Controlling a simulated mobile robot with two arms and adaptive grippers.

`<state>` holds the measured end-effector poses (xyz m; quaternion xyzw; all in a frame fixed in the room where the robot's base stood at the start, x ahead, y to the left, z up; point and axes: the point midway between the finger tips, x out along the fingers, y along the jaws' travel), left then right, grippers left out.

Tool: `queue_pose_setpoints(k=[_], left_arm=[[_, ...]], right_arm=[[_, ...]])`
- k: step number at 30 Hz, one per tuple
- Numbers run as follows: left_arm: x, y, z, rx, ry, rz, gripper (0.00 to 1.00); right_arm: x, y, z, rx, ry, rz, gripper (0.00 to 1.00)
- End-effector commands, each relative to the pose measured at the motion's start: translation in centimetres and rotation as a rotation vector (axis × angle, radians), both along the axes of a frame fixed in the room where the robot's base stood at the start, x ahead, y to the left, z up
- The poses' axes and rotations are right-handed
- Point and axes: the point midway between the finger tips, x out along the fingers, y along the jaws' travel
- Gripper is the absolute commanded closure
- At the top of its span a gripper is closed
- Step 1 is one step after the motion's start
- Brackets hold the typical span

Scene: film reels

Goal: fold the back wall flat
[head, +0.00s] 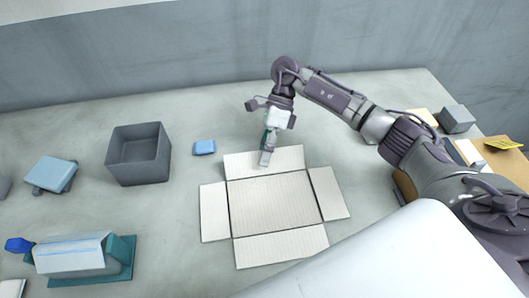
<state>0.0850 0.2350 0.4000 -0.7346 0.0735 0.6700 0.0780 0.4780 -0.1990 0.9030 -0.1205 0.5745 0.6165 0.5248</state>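A pale corrugated cardboard piece (272,207) lies on the table with its panels spread out around a square middle. Its back wall (290,158) lies out toward the rear and looks flat or nearly flat. The left, right and front walls also lie spread out. My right gripper (265,159) points down at the back wall, with its fingertips at or just above the panel near its middle. Its fingers look together with nothing between them. Whether they touch the panel is hard to tell. My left gripper is not in view.
A grey open box (139,176) and a small blue block (204,147) stand left of the cardboard. A blue-topped item (52,174) and a wrapped bundle on a teal base (121,260) lie farther left. A grey block (456,118) sits at right. A wall closes the rear.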

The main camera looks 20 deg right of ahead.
Motion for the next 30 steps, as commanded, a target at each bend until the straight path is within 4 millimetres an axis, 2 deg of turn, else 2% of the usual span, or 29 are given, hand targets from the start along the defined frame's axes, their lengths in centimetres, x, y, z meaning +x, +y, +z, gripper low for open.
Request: queue_pose_setpoints(k=[5, 18, 24, 30], left_arm=[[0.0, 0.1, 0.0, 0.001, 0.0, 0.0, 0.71], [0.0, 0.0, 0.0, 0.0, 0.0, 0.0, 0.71], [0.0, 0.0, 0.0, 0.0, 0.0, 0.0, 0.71], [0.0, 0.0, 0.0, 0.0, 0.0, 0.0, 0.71]], right_arm=[[0.8, -0.8, 1.3, 0.0, -0.004, -0.002, 0.71], [4.4, -5.2, 7.7, -0.001, -0.001, -0.002, 0.71], [5.0, -6.0, 8.9, 0.0, 0.0, 0.0, 0.71], [5.1, -6.1, 9.0, 0.0, 0.001, 0.0, 0.71]])
